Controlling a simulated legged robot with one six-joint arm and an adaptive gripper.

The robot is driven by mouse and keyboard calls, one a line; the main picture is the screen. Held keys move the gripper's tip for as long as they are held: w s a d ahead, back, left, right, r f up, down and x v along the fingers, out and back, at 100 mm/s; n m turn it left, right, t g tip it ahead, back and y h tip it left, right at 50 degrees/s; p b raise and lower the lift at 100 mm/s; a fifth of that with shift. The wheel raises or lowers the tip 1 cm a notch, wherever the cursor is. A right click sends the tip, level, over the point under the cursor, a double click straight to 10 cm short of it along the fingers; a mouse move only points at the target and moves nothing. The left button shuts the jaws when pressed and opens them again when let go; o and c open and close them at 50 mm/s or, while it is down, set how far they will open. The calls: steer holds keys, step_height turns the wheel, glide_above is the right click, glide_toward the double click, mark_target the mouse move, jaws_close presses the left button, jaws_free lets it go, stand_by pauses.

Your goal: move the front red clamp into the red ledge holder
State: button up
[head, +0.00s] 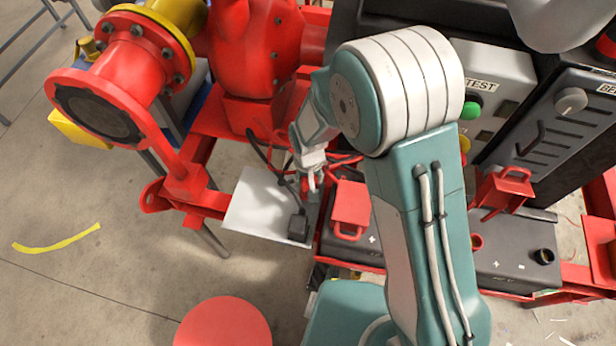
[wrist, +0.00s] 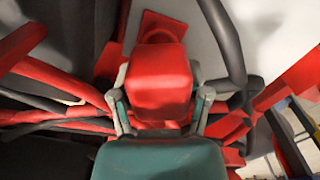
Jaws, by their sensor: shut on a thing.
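My gripper (head: 311,182) is at the right end of the white plate, partly hidden by my own arm. In the wrist view my gripper (wrist: 161,108) has its two fingers on either side of a red block, the red clamp (wrist: 158,80), and is shut on it. A flat red piece (wrist: 160,27) shows just beyond the block against a pale surface. In the head view only a little red shows at the fingers. A red bracket with a loop (head: 351,205) stands right of my gripper, and a similar one (head: 503,188) is farther right; I cannot tell which is the ledge holder.
The white plate (head: 258,205) carries a small black box (head: 298,226) with a cable. Black and red cables run close around my gripper. A red pump (head: 255,45) and flanged pipe (head: 110,105) stand at the left. A dark case (head: 515,262) with posts lies right of my arm.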

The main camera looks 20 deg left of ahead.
steer(key=shift+f, duration=1.4)
stand_by(0.4)
steer(key=o, duration=1.4)
steer(key=shift+r, duration=0.1)
step_height(320, 180, up, 12)
steer(key=shift+f, duration=0.15)
